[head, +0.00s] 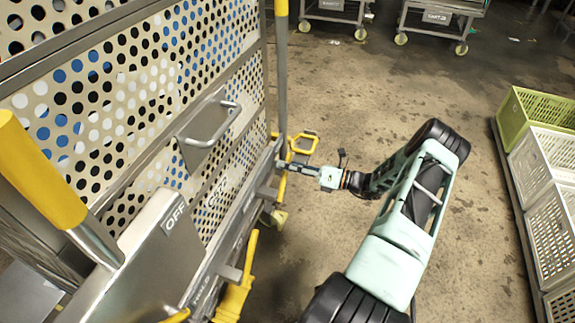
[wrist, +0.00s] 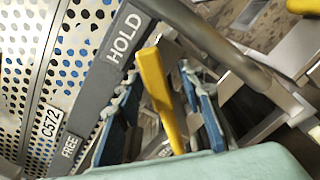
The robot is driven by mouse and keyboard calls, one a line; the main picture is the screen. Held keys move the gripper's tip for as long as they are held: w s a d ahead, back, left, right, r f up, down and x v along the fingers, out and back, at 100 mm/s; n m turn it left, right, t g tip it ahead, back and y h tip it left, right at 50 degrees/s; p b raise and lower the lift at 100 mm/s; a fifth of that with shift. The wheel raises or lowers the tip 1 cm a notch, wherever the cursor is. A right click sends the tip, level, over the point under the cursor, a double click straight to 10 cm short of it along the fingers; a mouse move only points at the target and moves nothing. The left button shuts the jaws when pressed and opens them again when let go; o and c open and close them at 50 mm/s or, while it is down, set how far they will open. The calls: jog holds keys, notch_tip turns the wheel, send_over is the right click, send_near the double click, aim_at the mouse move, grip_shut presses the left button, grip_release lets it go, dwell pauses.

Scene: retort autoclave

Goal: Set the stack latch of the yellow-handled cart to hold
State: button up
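The cart (head: 215,120) has perforated panels and a yellow handle grip (head: 35,165), and fills the left of the head view. In the wrist view, its edge rail carries a HOLD label (wrist: 124,33), a FREE label (wrist: 70,147) and a C572 plate (wrist: 50,122). A yellow latch lever (wrist: 160,95) stands between my blue-padded fingers, its tip near the HOLD end. My gripper (wrist: 158,85) is open around the lever, with visible gaps on both sides. In the head view, my gripper (head: 292,168) is at the cart's right edge, where the lever is hard to make out.
An OFF-labelled metal box (head: 150,250) stands in the left foreground. Yellow fittings (head: 304,143) stick out beside my gripper. Green and white crates (head: 550,160) line the right side. Other carts (head: 437,18) stand at the back. The floor between is clear.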

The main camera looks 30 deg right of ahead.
jog(key=v, duration=1.2)
jog(key=shift+r, duration=0.1)
